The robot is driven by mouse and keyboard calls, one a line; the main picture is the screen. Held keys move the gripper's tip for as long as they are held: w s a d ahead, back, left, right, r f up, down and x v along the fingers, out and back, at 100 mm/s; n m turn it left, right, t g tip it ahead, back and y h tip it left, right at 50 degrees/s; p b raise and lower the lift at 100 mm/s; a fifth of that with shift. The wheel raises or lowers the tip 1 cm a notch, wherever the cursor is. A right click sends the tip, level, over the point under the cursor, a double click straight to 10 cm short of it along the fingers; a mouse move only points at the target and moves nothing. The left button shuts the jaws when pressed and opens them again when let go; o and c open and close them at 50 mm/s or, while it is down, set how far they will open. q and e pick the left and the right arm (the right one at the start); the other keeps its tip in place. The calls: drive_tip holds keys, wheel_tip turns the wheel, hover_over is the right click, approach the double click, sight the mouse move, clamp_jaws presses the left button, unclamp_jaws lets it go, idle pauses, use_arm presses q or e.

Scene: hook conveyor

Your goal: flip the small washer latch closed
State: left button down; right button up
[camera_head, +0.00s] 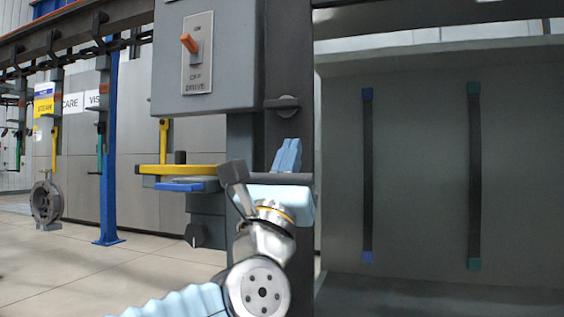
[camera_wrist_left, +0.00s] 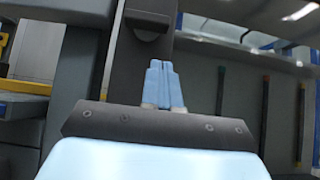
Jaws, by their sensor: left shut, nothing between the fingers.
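A small dark grey latch (camera_head: 283,103) lies horizontally on the upright post beside the washer cabinet (camera_head: 420,180). The latch also shows at the top of the left wrist view (camera_wrist_left: 147,22). I cannot tell from its shape alone whether it is open or closed. My left gripper (camera_head: 287,148) has light blue fingers pressed together, with nothing between them. They point up, below the latch and apart from it in the picture. The left wrist view shows the same shut fingertips (camera_wrist_left: 161,68) in front of the post. My right gripper is out of view.
A grey box with an orange drive switch (camera_head: 190,43) hangs above left. A yellow bar (camera_head: 180,169) and a dark knob (camera_head: 195,235) are left of my gripper. Hooks hang from the overhead rail (camera_head: 70,25). Two dark strips mark the cabinet face.

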sight(298, 108)
use_arm(q)
drive_tip(key=r, duration=0.1)
drive_tip(key=r+p, duration=0.1)
drive_tip(key=r, duration=0.1)
drive_tip(key=r+p, duration=0.1)
drive_tip(key=r, duration=0.1)
drive_tip(key=shift+w+d, duration=0.1)
drive_tip(key=shift+w, duration=0.3)
drive_tip(key=shift+f+y, duration=0.1)
drive_tip(key=shift+y, duration=0.2)
drive_tip(key=shift+d+n, duration=0.1)
drive_tip(key=shift+n, duration=0.4)
drive_tip(key=shift+n+t+y, duration=0.3)
drive_tip(key=shift+y, duration=0.3)
